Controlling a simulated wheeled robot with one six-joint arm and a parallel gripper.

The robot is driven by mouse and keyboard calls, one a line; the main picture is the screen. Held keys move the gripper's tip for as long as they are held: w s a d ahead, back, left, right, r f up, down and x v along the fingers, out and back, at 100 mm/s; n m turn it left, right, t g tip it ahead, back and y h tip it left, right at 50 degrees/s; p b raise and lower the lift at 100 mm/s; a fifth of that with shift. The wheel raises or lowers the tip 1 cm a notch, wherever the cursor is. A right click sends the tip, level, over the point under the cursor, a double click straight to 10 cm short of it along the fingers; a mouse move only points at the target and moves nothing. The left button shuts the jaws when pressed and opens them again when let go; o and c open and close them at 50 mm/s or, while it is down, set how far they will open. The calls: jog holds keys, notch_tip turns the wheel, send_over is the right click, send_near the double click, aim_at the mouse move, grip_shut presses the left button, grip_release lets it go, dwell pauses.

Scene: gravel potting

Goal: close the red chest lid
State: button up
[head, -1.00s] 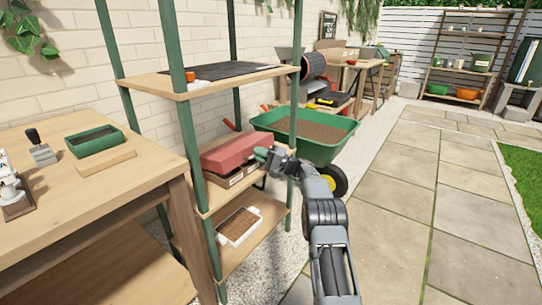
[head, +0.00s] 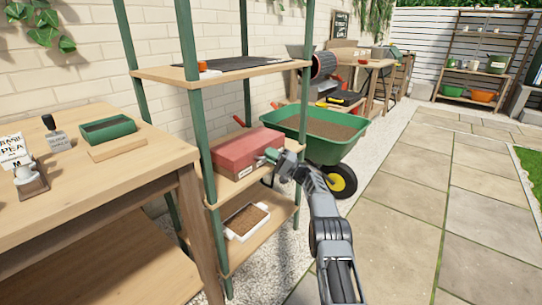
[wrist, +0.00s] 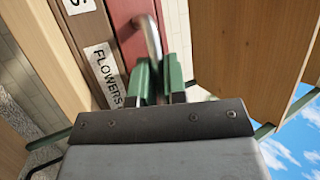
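The red chest lid (head: 245,146) lies level on its brown chest body (head: 225,170) on the middle shelf, with no gap that I can make out in the head view. In the wrist view the red lid (wrist: 128,42) runs along the brown front, which carries a "FLOWERS" label (wrist: 104,72). A curved metal handle (wrist: 150,38) stands out from the lid. My gripper (head: 268,156) is at the chest's right front end. Its green fingers (wrist: 157,82) are close together around the handle's lower end, and the grip itself is partly hidden.
Green shelf posts (head: 205,140) stand beside the chest. A shelf board (head: 222,74) lies above it, and a white tray of soil (head: 246,221) sits below. A green wheelbarrow (head: 325,148) stands behind. The paving (head: 415,220) on the right is clear.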

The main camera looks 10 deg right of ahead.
jog(key=shift+o, duration=0.8)
jog(key=shift+a+f+g, duration=0.15)
jog(key=shift+a+g, duration=0.15)
jog(key=p+v, duration=0.3)
jog(key=v, duration=1.1)
jog(key=shift+p, duration=0.35)
jog(key=s+a+r+g+h+p, duration=0.1)
jog(key=a+r+g+h+p, duration=0.1)
jog(key=a+r+p, duration=0.5)
jog(key=s+a+r+g+h+p, duration=0.15)
jog(key=r+p, duration=0.25)
jog(key=r, duration=0.7)
jog(key=s+a+r+g+h+p, duration=0.45)
jog(key=s+a+r+p, duration=0.25)
jog(key=s+r+p, duration=0.3)
jog(key=s+d+r+n+h+p, duration=0.1)
jog(key=s+r+h+p, duration=0.5)
jog(key=s, duration=0.7)
jog(key=s+d+r+n+t+h+p, duration=0.1)
jog(key=s+d+r+n+h+p, duration=0.1)
jog(key=s+r+h+p, duration=0.4)
jog(key=s+r+p, duration=0.4)
jog(key=s+p, duration=0.1)
jog(key=s, duration=0.3)
jog(key=shift+s+t+h+p, duration=0.2)
jog(key=shift+t+h+p, duration=0.1)
jog(key=shift+p, duration=0.1)
